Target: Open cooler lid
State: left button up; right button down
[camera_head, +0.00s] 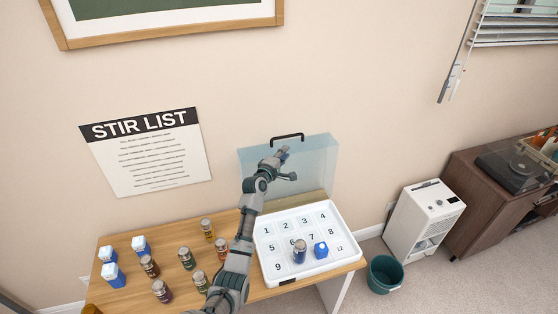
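The cooler (343,252) is a white tray-like box with numbered spots, at the right end of the wooden table. Its translucent blue lid (318,160) stands raised, roughly upright, along the back edge, with a black handle (287,137) on its top edge. My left gripper (289,164) is in front of the lid, below the handle. Its fingers are spread apart and hold nothing visible. I cannot tell whether it touches the lid. My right gripper is not in view.
A blue bottle (299,251) and a blue-and-white block (321,250) are in the cooler. A green bin (385,275) and a white appliance (424,220) stand to the right.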

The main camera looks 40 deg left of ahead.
pick_arm(q)
jog(key=shift+s, duration=2.2)
